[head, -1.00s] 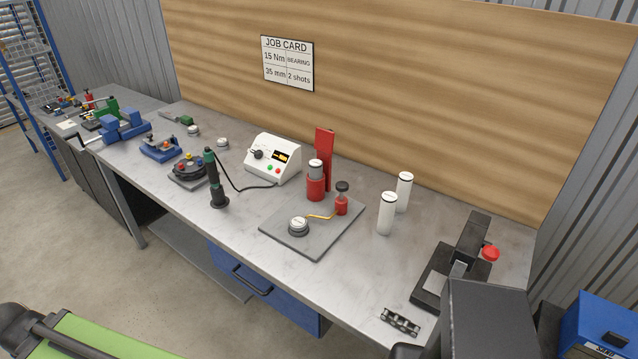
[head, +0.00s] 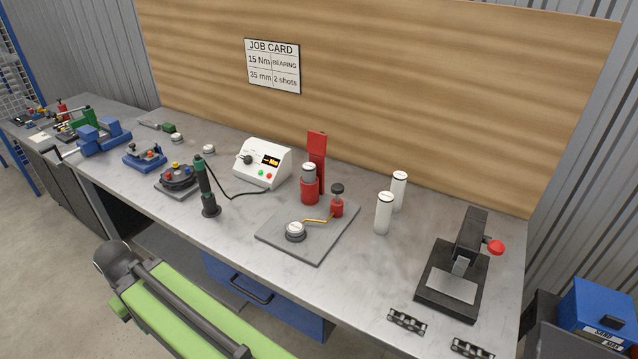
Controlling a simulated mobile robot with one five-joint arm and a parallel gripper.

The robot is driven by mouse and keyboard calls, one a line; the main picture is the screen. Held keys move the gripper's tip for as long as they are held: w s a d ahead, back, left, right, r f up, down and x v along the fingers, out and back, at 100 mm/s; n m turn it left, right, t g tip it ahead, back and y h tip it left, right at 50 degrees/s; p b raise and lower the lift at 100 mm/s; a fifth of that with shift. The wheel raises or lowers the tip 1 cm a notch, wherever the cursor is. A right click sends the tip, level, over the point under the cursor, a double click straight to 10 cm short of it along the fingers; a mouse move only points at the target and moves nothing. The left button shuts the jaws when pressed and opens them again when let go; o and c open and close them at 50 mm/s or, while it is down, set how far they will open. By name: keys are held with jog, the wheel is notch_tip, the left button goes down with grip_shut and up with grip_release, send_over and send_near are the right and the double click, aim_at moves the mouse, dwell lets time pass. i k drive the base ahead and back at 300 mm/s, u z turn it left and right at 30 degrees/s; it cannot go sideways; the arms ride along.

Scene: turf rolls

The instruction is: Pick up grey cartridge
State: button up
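My green arm link crosses the lower left, in front of the bench. My gripper is not in view, so its state is hidden.
A red upright panel (head: 318,152) stands right behind the red cup. A red pump with a black knob (head: 337,201) is beside it. A black press (head: 461,266) stands at right, a corded tool (head: 207,187) and white controller (head: 263,162) at left.

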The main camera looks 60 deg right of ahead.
aim_at(308, 169)
jog(key=u, duration=0.05)
jog(key=i, duration=1)
jog(key=z, duration=0.05)
